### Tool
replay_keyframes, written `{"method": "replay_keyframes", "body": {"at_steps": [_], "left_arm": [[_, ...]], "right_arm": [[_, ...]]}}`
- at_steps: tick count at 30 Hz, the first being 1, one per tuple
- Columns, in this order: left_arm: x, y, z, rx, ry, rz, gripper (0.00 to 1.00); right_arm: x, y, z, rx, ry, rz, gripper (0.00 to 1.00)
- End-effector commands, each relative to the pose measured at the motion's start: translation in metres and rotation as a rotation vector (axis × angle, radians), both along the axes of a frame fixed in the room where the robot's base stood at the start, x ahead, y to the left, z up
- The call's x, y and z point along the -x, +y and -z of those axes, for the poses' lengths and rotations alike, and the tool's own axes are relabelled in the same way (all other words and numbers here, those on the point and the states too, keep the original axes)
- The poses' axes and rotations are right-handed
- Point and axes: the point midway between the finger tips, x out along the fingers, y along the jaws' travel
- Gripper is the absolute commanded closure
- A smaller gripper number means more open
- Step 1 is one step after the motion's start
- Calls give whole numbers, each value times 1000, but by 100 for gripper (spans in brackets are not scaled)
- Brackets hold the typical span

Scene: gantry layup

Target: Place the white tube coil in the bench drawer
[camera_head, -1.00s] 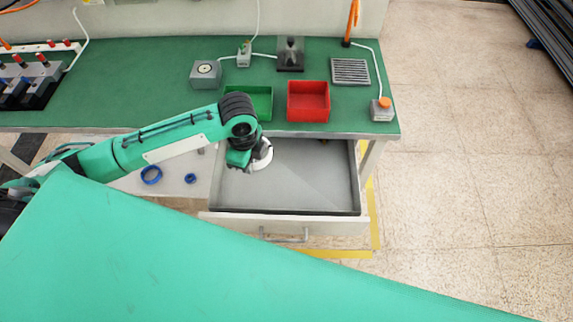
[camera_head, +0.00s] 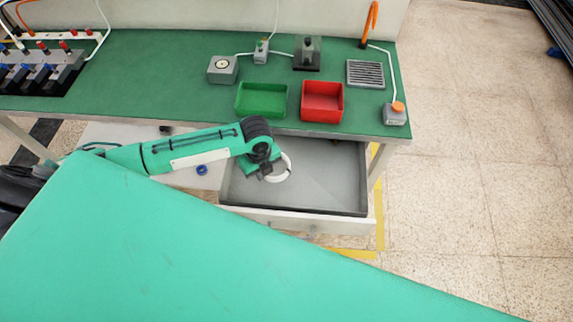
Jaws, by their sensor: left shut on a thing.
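The white tube coil (camera_head: 285,168) is a white ring over the left part of the open bench drawer (camera_head: 338,180). My left gripper (camera_head: 266,174) is shut on the coil, and its wrist and fingers hide the coil's left side. I cannot tell whether the coil touches the drawer's grey floor. The drawer is pulled out from under the green bench and looks empty apart from the coil. My right gripper is not in view.
A green bin (camera_head: 262,100) and a red bin (camera_head: 322,103) stand on the bench (camera_head: 160,75) behind the drawer. A blue ring (camera_head: 202,170) lies on a pale surface left of the drawer. Open floor (camera_head: 470,170) lies to the right.

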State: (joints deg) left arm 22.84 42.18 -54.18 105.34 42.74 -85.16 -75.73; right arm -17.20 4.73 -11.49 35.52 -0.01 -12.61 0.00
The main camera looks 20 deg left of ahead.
Motion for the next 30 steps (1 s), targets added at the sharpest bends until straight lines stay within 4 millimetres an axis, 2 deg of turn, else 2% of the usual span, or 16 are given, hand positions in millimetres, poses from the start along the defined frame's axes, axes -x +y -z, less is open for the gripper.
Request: {"method": "replay_keyframes", "body": {"at_steps": [1, 3, 6, 14, 21, 25, 30], "left_arm": [[1, 0, 12, 0, 5, -2, 100], [-2, -3, 24, 2, 1, -1, 100], [-19, -17, 20, 3, -2, 0, 100], [-36, -31, 21, 1, -1, -1, 100], [-63, -54, 20, 2, -1, 0, 100], [-61, -52, 31, -1, 2, -2, 100], [-61, -51, 34, -1, -1, -1, 100]], "right_arm": [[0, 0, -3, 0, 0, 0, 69], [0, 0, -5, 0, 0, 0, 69], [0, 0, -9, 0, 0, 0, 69], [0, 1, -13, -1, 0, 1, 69], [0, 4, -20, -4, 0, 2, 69], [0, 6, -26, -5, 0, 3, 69], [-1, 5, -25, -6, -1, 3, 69]]}}
